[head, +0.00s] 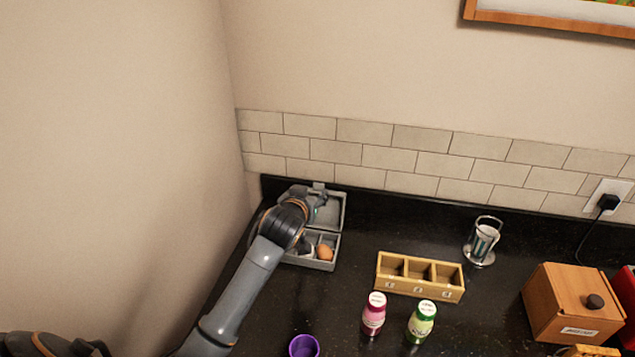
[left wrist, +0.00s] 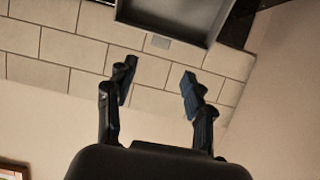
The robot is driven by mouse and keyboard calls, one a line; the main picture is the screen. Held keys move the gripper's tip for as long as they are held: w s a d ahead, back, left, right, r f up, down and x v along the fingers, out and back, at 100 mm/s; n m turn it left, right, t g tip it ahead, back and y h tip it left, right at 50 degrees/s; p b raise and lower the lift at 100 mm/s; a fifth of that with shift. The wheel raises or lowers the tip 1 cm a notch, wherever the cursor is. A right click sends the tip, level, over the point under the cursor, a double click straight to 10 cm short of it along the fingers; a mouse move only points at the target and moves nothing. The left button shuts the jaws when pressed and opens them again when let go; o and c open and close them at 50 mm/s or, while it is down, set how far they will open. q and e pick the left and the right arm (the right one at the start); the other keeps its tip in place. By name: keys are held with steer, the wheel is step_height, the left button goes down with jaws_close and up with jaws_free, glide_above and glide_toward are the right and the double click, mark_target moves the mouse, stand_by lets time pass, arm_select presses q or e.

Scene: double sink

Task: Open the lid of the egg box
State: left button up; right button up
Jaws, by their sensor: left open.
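The grey egg box (head: 323,264) stands on the black counter in the back left corner. Its lid (head: 334,212) is raised at the back and leans towards the tiled wall. A brown egg (head: 325,252) sits in the right part of the box; the left part is hidden by my arm. My left gripper (head: 322,206) is over the box, in front of the lid, mostly covered by its own wrist. In the left wrist view my left gripper (left wrist: 157,85) has its fingers apart with nothing between them, and the grey lid (left wrist: 170,22) shows beyond the fingertips. My right gripper is out of view.
A wooden three-part tray (head: 420,290) stands right of the box. A metal holder (head: 482,241) and a wooden box (head: 570,305) stand further right.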

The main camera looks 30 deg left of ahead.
mark_target(319, 184)
arm_select(q)
steer(key=p+x, duration=0.1)
steer(key=x, duration=0.7)
steer(key=shift+d, duration=0.15)
steer(key=shift+w+f, duration=0.3)
steer(key=shift+w, duration=0.25)
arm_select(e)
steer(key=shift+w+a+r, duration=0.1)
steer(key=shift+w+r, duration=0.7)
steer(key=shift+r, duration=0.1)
arm_select(q)
jaws_close()
steer(key=shift+f, duration=0.1)
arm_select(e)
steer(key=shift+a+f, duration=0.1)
